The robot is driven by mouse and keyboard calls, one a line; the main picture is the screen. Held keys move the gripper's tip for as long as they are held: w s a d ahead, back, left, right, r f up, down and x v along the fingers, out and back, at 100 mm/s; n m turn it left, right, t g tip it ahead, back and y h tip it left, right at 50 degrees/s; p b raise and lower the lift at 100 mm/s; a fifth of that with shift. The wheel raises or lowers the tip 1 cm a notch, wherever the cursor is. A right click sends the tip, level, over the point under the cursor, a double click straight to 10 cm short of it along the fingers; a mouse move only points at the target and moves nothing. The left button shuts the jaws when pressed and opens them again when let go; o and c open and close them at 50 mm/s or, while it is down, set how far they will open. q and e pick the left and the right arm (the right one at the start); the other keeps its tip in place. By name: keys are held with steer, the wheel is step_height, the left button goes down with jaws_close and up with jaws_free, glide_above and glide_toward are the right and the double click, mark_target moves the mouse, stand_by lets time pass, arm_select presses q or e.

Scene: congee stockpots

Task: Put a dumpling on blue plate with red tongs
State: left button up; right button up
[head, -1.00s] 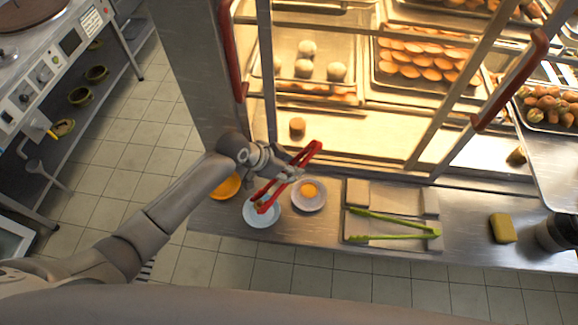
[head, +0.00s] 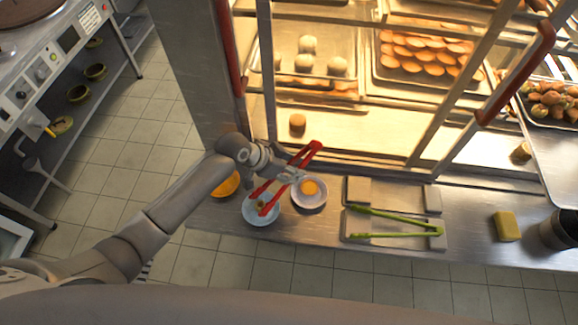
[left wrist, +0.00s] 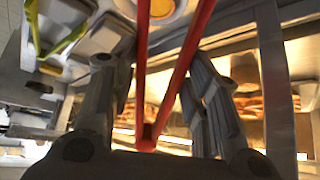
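My left gripper (head: 284,176) holds the red tongs (head: 306,155) over the counter. In the left wrist view the tongs (left wrist: 178,88) sit between the two gripper fingers (left wrist: 152,75), their arms spread apart. In the head view the tong tips are apart over the light blue plate (head: 257,219). A small brownish-green piece (head: 262,204) shows between the tips at the plate; it is too small to identify surely. Several pale round dumplings (head: 307,45) sit on a tray in the lit cabinet. My right gripper is not in view.
A white bowl (head: 323,196) with orange-yellow contents stands beside the blue plate. An orange plate (head: 226,186) is left of it. Green tongs (head: 400,222) lie on grey trays to the right. A yellow sponge (head: 507,227) is further right. A round brown item (head: 297,122) sits on the cabinet's lower shelf.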

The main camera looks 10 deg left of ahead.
arm_select(q)
step_height(320, 180, up, 10)
steer(key=p, duration=1)
steer(key=shift+f, duration=0.1)
